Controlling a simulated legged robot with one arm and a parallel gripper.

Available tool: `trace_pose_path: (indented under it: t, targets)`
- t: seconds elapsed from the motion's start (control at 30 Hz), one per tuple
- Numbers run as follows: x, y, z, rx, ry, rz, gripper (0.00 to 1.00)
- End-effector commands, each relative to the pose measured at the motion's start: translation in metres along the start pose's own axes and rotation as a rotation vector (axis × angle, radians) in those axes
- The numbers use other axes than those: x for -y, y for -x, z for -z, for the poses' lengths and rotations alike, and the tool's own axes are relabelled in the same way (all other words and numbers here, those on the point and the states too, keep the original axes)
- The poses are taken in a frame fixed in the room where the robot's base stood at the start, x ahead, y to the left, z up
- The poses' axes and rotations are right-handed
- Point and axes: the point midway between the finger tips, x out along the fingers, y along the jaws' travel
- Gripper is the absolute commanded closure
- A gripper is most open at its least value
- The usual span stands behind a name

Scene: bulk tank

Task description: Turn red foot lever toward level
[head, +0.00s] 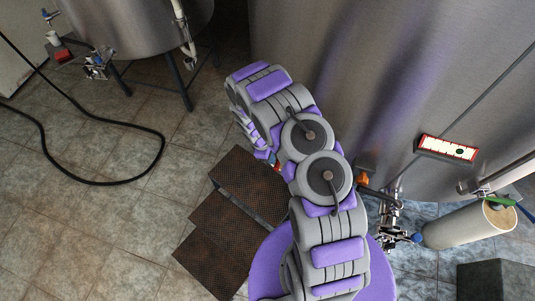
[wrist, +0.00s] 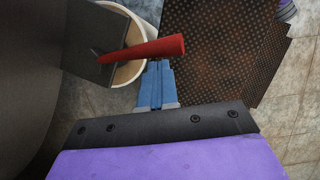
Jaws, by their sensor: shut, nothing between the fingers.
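The red foot lever (wrist: 150,48) shows in the wrist view as a tapered red bar. It runs from a dark grey plate (wrist: 92,45) at the left to a blunt end at the right, with that end slightly higher. My gripper (wrist: 160,64) has its blue fingers together and empty. The fingertips lie just below the lever near its free end in the picture; I cannot tell whether they touch it. In the head view my arm hides most of the lever; a small red patch (head: 277,166) beside the arm may be part of it.
Brown perforated steps (head: 225,222) stand by the large steel tank (head: 400,80). A black hose (head: 100,183) lies on open tiled floor.

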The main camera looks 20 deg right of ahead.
Motion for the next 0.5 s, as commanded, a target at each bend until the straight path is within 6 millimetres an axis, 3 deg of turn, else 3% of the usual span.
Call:
trace_pose_path:
  t: [0.5]
  targets:
    - [0.0011,-0.0019,-0.0030,0.000,0.032,-0.009,1.00]
